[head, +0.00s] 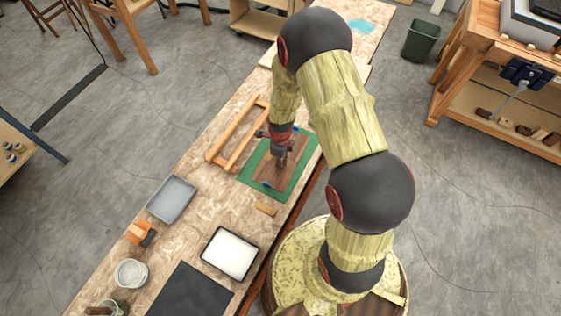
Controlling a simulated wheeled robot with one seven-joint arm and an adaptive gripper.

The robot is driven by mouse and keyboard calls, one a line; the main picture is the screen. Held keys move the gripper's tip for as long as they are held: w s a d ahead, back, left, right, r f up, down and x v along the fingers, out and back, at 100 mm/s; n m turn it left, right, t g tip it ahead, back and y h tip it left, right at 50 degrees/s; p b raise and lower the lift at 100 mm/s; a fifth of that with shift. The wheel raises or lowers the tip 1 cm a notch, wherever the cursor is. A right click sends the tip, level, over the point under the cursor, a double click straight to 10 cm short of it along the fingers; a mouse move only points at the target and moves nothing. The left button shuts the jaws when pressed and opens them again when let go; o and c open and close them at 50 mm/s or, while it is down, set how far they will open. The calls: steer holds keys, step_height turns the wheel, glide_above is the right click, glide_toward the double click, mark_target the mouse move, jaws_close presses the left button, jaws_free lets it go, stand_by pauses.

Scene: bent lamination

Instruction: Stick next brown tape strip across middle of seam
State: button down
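Brown wood pieces (268,173) lie on a green mat (250,188) on the long workbench, with small blue spots at their near and far ends. My gripper (281,160) points down over the middle of the brown wood. The fingers are small and dark here, so I cannot tell whether they are open or shut, or whether they hold a strip. The seam is too small to make out and is partly hidden by my gripper. A small tan block (265,209) lies on the bench just below the mat.
A wooden frame (232,140) lies left of the mat. Toward the near end are a grey tray (172,199), a white-filled black tray (230,252), an orange-and-black dispenser (141,233), a white tub (131,273) and a dark sheet (190,294). Bare bench (215,190) lies between.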

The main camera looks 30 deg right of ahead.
steer(key=c, duration=2.5)
jaws_free()
steer(key=o, duration=0.4)
steer(key=o, duration=0.5)
steer(key=shift+c, duration=0.2)
steer(key=shift+o, duration=0.8)
steer(key=shift+r, duration=0.15)
steer(key=shift+r+p, duration=1.95)
steer(key=shift+r, duration=0.95)
